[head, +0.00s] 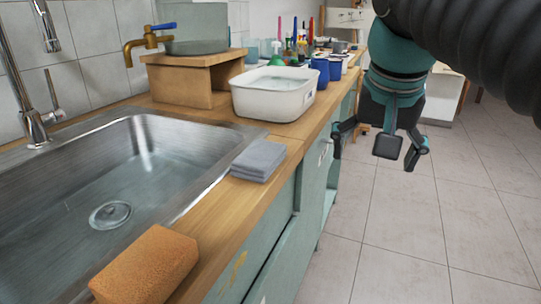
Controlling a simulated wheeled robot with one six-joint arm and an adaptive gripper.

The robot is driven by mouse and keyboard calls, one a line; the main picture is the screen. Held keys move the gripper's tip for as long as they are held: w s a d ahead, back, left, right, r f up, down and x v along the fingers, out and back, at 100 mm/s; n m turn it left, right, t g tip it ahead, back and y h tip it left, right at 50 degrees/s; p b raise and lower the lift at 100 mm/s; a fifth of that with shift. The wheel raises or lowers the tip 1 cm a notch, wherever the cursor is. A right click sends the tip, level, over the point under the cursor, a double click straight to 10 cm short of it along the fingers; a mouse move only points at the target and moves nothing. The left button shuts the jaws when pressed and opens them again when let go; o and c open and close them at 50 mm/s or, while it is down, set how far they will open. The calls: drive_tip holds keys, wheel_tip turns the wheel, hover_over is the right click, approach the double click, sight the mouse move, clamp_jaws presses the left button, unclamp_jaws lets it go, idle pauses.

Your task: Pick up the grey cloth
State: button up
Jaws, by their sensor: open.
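The grey cloth (259,159) lies folded in a small stack on the wooden countertop, at the right edge of the sink. My gripper (376,158) hangs in the air to the right of the counter edge, over the floor in the picture. It points downward with its fingers spread, open and empty. It is apart from the cloth, which shows in full.
A metal sink (130,165) fills the left. An orange-brown sponge-like block (146,268) lies at the front counter edge. A white tub (274,94) stands behind the cloth, near a wooden stand (190,80) and blue cups (320,72). The tiled floor at right is clear.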

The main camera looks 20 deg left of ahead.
drive_tip(key=a+r, duration=0.7)
drive_tip(key=a, duration=0.4)
drive_tip(key=m, duration=0.1)
approach(260, 153)
drive_tip(key=shift+g+h, duration=0.3)
drive_tip(key=shift+g, duration=0.1)
drive_tip(key=x, duration=0.4)
drive_tip(key=shift+s+a+f, duration=0.15)
drive_tip(key=shift+a+f, duration=0.05)
drive_tip(key=shift+a, duration=0.2)
drive_tip(key=shift+w+b+x, duration=0.2)
drive_tip(key=shift+x, duration=1.1)
drive_tip(key=shift+w+b+x, duration=0.15)
drive_tip(key=shift+w+x, duration=0.1)
drive_tip(key=shift+x, duration=1)
drive_tip(key=shift+d+r, duration=0.1)
drive_tip(key=shift+d, duration=0.05)
drive_tip(key=c, duration=1.1)
